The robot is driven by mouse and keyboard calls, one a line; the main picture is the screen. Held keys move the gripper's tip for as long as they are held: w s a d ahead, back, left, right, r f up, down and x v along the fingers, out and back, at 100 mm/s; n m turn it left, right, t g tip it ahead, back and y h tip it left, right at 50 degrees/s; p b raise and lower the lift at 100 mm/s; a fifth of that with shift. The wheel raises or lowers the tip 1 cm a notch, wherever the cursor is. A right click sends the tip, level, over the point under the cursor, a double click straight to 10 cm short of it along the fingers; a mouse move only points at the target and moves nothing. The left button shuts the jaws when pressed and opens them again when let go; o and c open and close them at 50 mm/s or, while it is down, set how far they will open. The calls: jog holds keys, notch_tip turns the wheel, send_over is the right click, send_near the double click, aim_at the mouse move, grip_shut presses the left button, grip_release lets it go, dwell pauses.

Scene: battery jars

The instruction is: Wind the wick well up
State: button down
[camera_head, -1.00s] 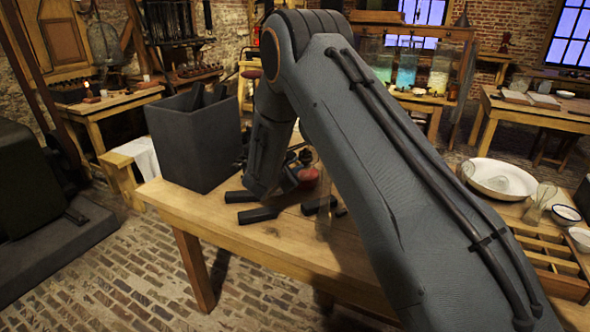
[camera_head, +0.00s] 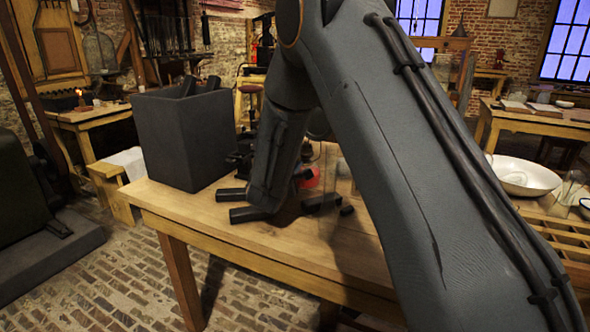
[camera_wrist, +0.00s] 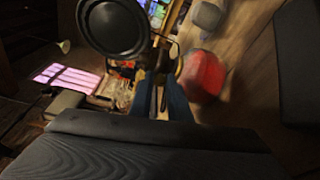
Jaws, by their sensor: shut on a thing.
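A rounded red body (camera_head: 309,177), perhaps part of a lamp, sits on the wooden table, partly hidden by my arm. In the wrist view the red body (camera_wrist: 203,76) is blurred, just right of my gripper (camera_wrist: 161,82). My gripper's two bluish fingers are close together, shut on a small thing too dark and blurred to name. I cannot make out a wick or a winding knob.
A dark square bin (camera_head: 180,140) holding dark rods stands on the table's left. Several short dark rods lie near my arm, one at the front (camera_head: 251,214). A white basin (camera_head: 524,176) and a divided wooden tray (camera_head: 560,240) are at the right. The table's front (camera_head: 270,245) is bare.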

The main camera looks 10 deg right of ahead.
jog(key=shift+b, duration=0.4)
jog(key=c, duration=1.7)
grip_release()
jog(key=shift+o, duration=0.2)
jog(key=v, duration=0.7)
jog(key=shift+s+b, duration=0.35)
jog(key=shift+s, duration=0.05)
jog(key=shift+a+f, duration=0.1)
